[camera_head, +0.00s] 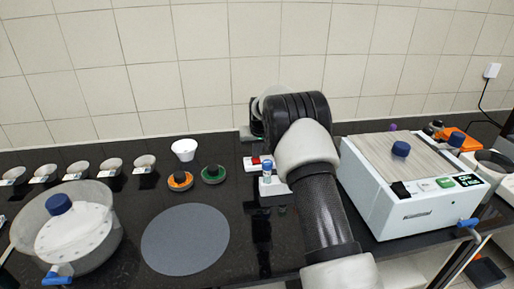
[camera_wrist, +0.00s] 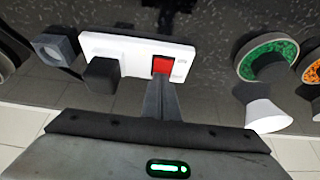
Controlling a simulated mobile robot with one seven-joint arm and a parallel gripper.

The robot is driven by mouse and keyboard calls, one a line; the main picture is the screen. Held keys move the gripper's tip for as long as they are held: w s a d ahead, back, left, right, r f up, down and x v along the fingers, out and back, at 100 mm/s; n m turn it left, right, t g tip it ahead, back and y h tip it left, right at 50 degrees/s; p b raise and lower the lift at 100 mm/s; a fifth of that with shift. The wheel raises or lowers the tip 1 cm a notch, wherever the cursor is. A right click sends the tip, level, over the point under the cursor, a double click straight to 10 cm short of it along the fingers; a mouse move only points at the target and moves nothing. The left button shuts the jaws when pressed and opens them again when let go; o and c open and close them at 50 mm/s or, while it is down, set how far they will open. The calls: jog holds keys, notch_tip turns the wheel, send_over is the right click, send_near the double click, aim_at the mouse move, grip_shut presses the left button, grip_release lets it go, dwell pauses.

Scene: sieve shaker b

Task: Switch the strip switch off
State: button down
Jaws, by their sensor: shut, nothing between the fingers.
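The power strip (camera_wrist: 125,48) is white and lies on the dark counter in the wrist view, with a red switch (camera_wrist: 162,64) near its right end. A black block like a plug (camera_wrist: 102,74) sits on its left part. The switch's on or off position is not clear.
A green-topped piece (camera_wrist: 266,58) and a white cup (camera_wrist: 266,115) stand right of the strip in the wrist view. In the head view a white machine (camera_head: 400,215) stands right of my arm, and a grey disc (camera_head: 186,240) and clear-lidded bowl (camera_head: 75,235) lie left.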

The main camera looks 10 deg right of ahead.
dwell(0.3)
jog(key=shift+f+b, duration=0.3)
jog(key=shift+b, duration=0.05)
jog(key=shift+w+r, duration=0.1)
jog(key=shift+w, duration=0.1)
jog(key=shift+s+f, duration=0.1)
jog(key=shift+f, duration=0.1)
jog(key=shift+s+f+b, duration=0.25)
jog(key=shift+s+b, duration=0.25)
jog(key=shift+s, duration=0.4)
jog(key=r, duration=0.1)
jog(key=r+p, duration=0.1)
jog(key=r, duration=0.1)
jog(key=r+p, duration=0.1)
jog(key=shift+s+r, duration=0.4)
jog(key=v, duration=1)
jog(key=shift+b, duration=0.35)
